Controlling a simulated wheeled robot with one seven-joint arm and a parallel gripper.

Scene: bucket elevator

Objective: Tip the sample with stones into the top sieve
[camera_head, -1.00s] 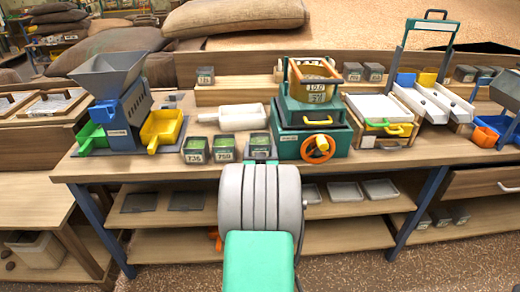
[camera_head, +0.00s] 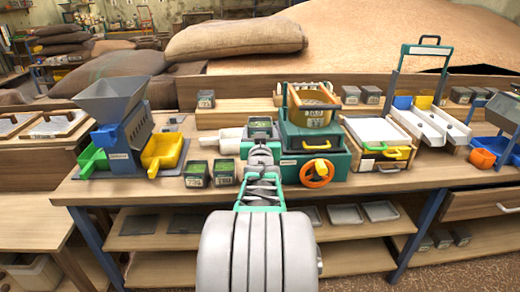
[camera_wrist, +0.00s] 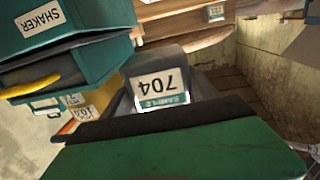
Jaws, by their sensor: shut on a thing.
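My gripper (camera_head: 262,142) is shut on a grey sample box (camera_head: 261,126), held above the bench just left of the green shaker (camera_head: 318,160). In the wrist view the held box (camera_wrist: 160,83) shows an upside-down label reading SAMPLE 704. Its contents are too small to make out. The brass top sieve (camera_head: 313,116) sits on the shaker, to the right of my gripper, with a wooden-and-green clamp frame around it. Two other sample boxes, one on the left (camera_head: 196,174) and one on the right (camera_head: 224,173), stand on the bench left of my arm.
A white scoop (camera_head: 229,139) lies behind the boxes. A blue machine with a grey hopper (camera_head: 112,98) and yellow tray (camera_head: 163,150) stands left. A white-topped unit (camera_head: 377,131) stands right of the shaker. The shaker also shows close by in the wrist view (camera_wrist: 60,45).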

